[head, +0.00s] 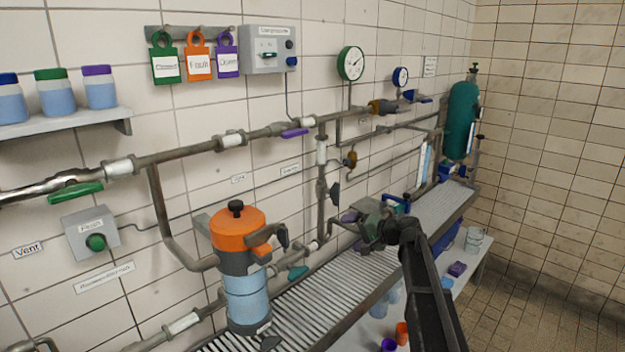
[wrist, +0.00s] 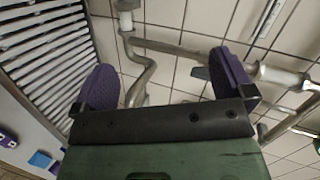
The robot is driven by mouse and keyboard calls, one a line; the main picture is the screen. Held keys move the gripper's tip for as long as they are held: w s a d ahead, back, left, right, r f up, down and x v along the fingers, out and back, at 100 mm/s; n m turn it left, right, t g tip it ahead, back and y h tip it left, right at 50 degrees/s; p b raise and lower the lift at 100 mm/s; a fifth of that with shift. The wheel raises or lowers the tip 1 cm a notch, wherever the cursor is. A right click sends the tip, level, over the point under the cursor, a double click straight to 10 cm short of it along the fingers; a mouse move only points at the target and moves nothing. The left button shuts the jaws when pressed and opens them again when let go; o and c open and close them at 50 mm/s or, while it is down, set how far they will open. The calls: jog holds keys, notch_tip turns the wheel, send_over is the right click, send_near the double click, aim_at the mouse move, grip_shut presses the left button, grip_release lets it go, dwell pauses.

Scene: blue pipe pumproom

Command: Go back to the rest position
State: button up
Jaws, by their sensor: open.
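My gripper (wrist: 166,78) is open in the wrist view, its two purple-padded fingers wide apart with nothing between them. Grey pipe and white tiled wall lie beyond the fingers. In the head view my gripper (head: 349,217) is right of the middle, above the slatted bench, with its green body near the lower pipework. It is small there, and I cannot tell its exact distance from the pipes.
An orange-topped filter vessel (head: 240,265) stands at the left of the grated bench (head: 310,305). Pipes with a purple valve handle (head: 294,133) and a green valve handle (head: 76,190) run along the wall. A teal tank (head: 461,120) stands at the far end. Floor at right is clear.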

jog(key=s+a+f+n+g+h, duration=0.1)
jog(key=s+f+n+g+h, duration=0.1)
jog(key=s, duration=1)
jog(key=s+a+f+n+g+h+p, duration=0.1)
jog(key=s+f+g+h, duration=0.2)
jog(key=s, duration=0.9)
jog(key=s+a+f+n+g+h+p, duration=0.1)
jog(key=s+f+n+g+h, duration=0.1)
jog(key=s, duration=1)
notch_tip(320, 180, down, 2)
jog(key=g+h, duration=0.1)
jog(key=h, duration=0.2)
jog(key=shift+a+n+g+h, duration=0.3)
jog(key=shift+h, duration=0.1)
jog(key=shift+w, duration=0.1)
